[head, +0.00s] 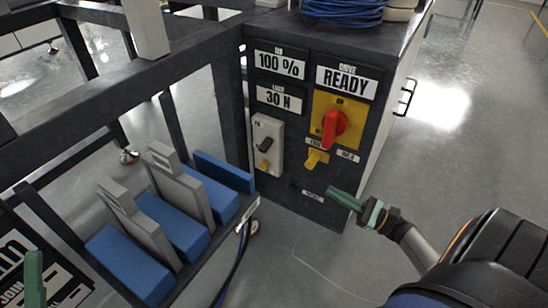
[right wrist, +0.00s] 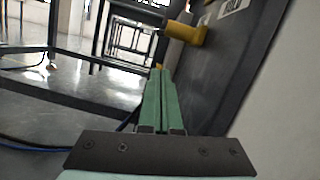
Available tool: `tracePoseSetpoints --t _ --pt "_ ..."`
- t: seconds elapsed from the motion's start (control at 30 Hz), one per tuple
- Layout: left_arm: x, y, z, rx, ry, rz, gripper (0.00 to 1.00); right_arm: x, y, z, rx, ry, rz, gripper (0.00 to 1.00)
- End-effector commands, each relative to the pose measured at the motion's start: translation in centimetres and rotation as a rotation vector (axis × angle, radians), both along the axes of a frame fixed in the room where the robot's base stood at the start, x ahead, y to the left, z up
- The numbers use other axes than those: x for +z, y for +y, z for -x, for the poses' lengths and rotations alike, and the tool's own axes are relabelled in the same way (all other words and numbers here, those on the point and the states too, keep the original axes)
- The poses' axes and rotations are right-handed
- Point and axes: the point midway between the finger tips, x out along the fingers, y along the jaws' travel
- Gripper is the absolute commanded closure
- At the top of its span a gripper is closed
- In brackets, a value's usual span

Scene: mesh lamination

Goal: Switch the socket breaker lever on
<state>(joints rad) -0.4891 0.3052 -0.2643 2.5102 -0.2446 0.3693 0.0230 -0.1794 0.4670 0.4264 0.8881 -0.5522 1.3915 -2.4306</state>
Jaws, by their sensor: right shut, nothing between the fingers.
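The small labels are too blurred to show which is the socket breaker. My right gripper (head: 331,190) is shut and empty, below the yellow lever and apart from it. In the right wrist view its fingers (right wrist: 160,72) point along the panel, below a yellow piece (right wrist: 187,33). One green left finger (head: 34,278) shows at lower left.
A rack with blue blocks (head: 145,250) and upright grey plates (head: 181,190) stands left of the cabinet. A dark frame beam (head: 110,85) runs across the upper left. Blue cable (head: 342,10) lies coiled on the cabinet. The floor at right is clear.

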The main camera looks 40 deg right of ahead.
Motion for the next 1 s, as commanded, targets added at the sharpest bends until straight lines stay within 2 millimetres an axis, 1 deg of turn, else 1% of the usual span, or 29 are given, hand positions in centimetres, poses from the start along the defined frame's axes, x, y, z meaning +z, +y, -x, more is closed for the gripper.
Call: tracePoseSetpoints --t 0.17,0.27,0.47,0.8,1.0 --pt "0.1 0.0 0.0 0.0 0.001 0.0 0.43 0.2 0.4 -0.7 0.001 0.001 -0.001 1.0" --pt "0.2 0.0 0.0 0.0 0.001 0.0 0.43 0.6 0.9 -1.9 0.002 -0.001 -0.002 1.0" --pt "0.3 0.1 0.0 0.0 0.001 0.003 0.43 1.6 2.7 -5.6 0.002 -0.003 -0.002 1.0" --pt "-0.1 0.1 0.0 0.002 -0.001 -0.002 0.43 3.3 5.8 -12.2 0.001 -0.002 -0.003 1.0" --pt "-0.5 0.0 0.0 0.003 -0.001 -0.006 0.43 4.1 7.4 -15.4 0.001 -0.001 -0.003 1.0"
